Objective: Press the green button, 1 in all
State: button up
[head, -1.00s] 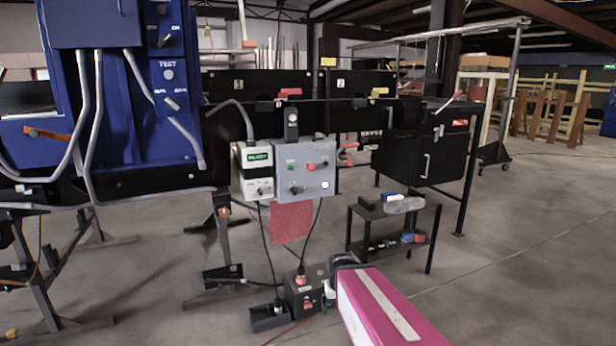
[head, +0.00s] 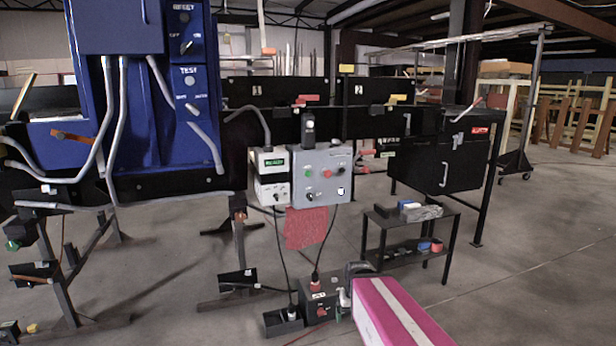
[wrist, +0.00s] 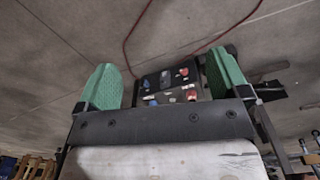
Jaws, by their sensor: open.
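The green button (head: 308,173) is a small round cap at the upper left of a grey control box (head: 330,190), which hangs from the black conveyor frame in the head view. A red knob (head: 327,174) sits to its right. My gripper shows in the wrist view (wrist: 164,80), with two green fingers spread apart and nothing held between them. In the head view my pink arm reaches in from the bottom, well below and right of the grey box. The fingers are hard to make out there. The button is not recognisable in the wrist view.
A white box with a green display (head: 273,163) hangs left of the grey box. A blue cabinet (head: 180,120) stands at the left. A low black shelf (head: 398,255) with small items stands at the right. Cables hang below to a black floor box (head: 318,300). Open floor lies right.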

grip_shut()
dwell(1.5)
